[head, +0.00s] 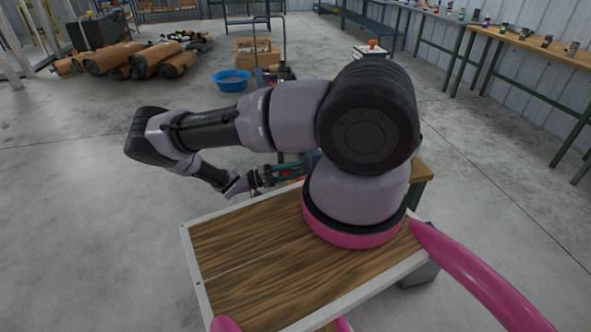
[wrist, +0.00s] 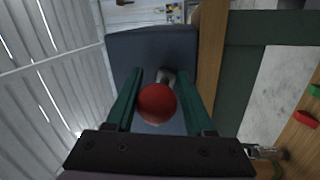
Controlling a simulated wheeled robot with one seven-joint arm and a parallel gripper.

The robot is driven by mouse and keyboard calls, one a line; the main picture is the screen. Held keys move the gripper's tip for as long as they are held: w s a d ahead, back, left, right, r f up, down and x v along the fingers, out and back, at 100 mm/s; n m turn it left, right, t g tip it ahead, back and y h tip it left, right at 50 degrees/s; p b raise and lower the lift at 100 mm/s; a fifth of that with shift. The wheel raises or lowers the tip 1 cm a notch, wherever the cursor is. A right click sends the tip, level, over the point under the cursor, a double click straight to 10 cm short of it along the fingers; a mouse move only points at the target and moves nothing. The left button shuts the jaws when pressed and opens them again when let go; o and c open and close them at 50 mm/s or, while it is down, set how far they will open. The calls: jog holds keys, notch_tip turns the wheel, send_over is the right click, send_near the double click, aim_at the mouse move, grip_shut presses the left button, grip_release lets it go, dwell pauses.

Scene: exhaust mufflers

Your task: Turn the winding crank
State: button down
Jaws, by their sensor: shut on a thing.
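In the wrist view, the winding crank's red ball knob (wrist: 157,103) lies between the two green fingers of my gripper (wrist: 160,78). A short grey metal part of the crank (wrist: 167,77) shows just beyond the knob, between the fingertips. Behind it is a dark blue-grey box (wrist: 150,48). My gripper is shut on the crank. In the head view my gripper (head: 268,177) reaches to the right, low behind my arm. My arm hides most of the crank and box there.
A wooden bench edge (wrist: 209,60) and a dark green frame lie right of the box in the wrist view. In the head view, a blue tub (head: 231,80) and brown mufflers (head: 140,58) stand on the floor behind. Open floor lies to the left.

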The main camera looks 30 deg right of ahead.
dwell(0.3)
jog(key=shift+c, duration=1.9)
grip_release()
jog(key=shift+a, duration=0.15)
jog(key=v, duration=1)
jog(key=shift+a, duration=0.35)
jog(key=shift+w, duration=0.1)
